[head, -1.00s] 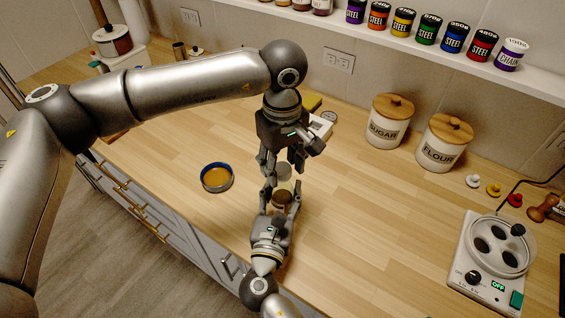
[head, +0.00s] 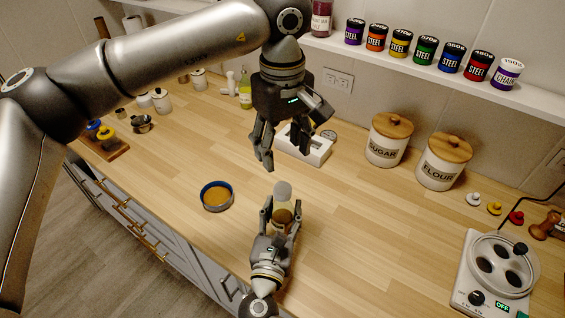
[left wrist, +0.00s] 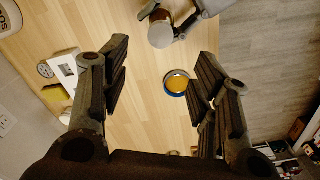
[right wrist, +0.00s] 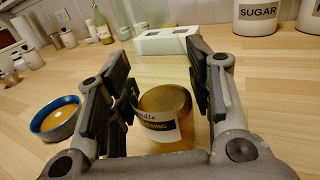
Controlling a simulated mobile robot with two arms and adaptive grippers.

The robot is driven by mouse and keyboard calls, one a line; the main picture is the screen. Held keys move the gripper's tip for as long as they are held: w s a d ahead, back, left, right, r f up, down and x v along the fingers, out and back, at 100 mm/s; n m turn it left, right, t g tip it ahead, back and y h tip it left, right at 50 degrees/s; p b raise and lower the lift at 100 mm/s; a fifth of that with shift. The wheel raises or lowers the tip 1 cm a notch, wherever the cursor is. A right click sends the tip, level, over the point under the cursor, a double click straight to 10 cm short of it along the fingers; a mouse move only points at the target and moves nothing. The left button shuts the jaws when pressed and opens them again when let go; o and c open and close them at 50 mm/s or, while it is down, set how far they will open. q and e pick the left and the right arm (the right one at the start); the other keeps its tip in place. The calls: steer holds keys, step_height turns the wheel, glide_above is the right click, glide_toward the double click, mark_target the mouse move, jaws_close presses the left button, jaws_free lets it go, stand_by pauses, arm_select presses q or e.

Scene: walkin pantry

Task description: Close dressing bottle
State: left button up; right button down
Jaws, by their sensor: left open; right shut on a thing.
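The dressing bottle (head: 283,217) stands upright between the fingers of my right gripper (head: 284,208), which is shut on it. Its lower part is brown, with a pale label in the right wrist view (right wrist: 165,115); its upper part looks clear there. A pale round top (head: 283,190) shows in the head view; I cannot tell whether it is a lid or the open mouth. The left wrist view also shows the bottle (left wrist: 160,33), near the top edge. My left gripper (head: 284,160) is open and empty, pointing down above and behind the bottle, apart from it.
A blue-rimmed bowl (head: 216,196) with orange-brown contents sits left of the bottle. A white block with recesses (head: 318,152) lies behind the left gripper. Sugar (head: 388,140) and flour (head: 442,162) canisters stand at the back right. The counter between them and the bottle is clear.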

arm_select(q)
steer(key=shift+r, duration=0.65)
arm_select(e)
steer(key=c, duration=0.6)
jaws_free()
steer(key=s, duration=0.4)
steer(key=s+a, duration=0.1)
steer(key=s, duration=0.3)
steer(key=s+a, duration=0.1)
steer(key=s, duration=0.2)
steer(key=shift+s+a, duration=0.15)
steer(key=shift+s, duration=0.25)
